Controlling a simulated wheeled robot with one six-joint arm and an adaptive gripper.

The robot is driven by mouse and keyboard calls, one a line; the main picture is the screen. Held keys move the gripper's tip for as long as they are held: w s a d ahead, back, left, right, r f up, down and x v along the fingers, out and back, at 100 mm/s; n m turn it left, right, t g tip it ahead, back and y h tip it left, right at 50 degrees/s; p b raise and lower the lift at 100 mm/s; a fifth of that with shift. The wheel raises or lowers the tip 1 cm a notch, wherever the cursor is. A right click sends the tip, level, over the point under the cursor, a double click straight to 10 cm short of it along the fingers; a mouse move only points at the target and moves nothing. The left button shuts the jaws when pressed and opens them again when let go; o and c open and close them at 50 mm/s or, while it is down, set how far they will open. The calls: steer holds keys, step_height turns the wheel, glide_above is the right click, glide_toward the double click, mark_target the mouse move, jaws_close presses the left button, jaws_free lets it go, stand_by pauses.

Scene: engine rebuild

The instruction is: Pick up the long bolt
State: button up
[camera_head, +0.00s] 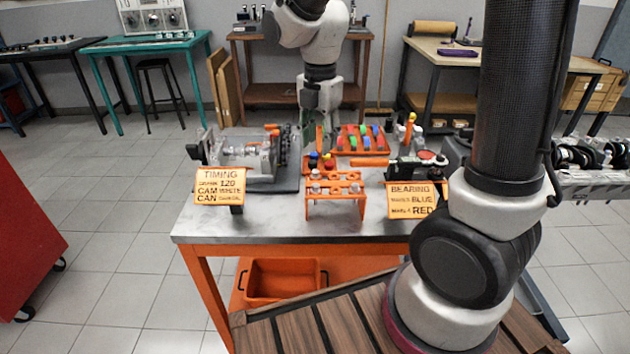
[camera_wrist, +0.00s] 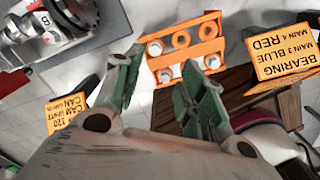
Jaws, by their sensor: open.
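An orange bolt rack (camera_head: 334,181) stands near the front middle of the grey-topped bench. It also shows in the wrist view (camera_wrist: 192,22). Bolts with silver heads sit in some of its holes, such as one bolt (camera_wrist: 155,47), a second bolt (camera_wrist: 165,76) and a third bolt (camera_wrist: 212,62). Their shanks are mostly hidden, so I cannot tell which is the long bolt. My gripper (camera_wrist: 162,65) is open and empty, its green fingers apart with part of the rack showing between and beyond them. In the head view it hangs behind the rack.
A timing sign (camera_head: 220,187) and a bearing sign (camera_head: 411,200) flank the rack. An engine assembly (camera_head: 240,155) stands at the left. An orange tray (camera_head: 345,162) of coloured parts lies behind the rack. The bench front (camera_head: 290,229) is clear.

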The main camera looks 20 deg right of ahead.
mark_target(315, 172)
steer(key=shift+n, duration=0.6)
steer(key=f, duration=0.8)
steer(key=shift+w+a+f, duration=0.35)
steer(key=shift+a, duration=0.05)
steer(key=shift+c, duration=0.4)
jaws_close()
